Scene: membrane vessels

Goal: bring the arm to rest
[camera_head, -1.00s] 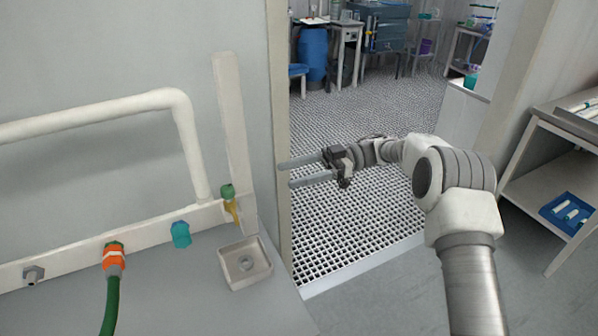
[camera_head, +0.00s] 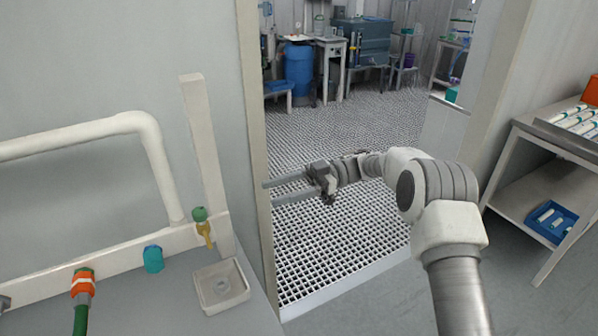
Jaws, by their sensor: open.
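My gripper (camera_head: 268,191) is at the end of my arm, which reaches forward and to the left from the right side of the view. Its two long grey fingers point left and stand apart, with nothing between them. The fingertips are close to the edge of the door frame (camera_head: 258,150) in the picture; I cannot tell whether they touch it. The gripper appears above the grated floor (camera_head: 350,235).
At left are a white pipe rail (camera_head: 80,138), a green hose with an orange fitting (camera_head: 82,285), a teal cap (camera_head: 153,259), a green-topped valve (camera_head: 202,225) and a square tray (camera_head: 205,305). A shelf cart (camera_head: 545,140) with a blue bin (camera_head: 551,221) stands right. Beyond the doorway are a blue barrel (camera_head: 299,72) and benches.

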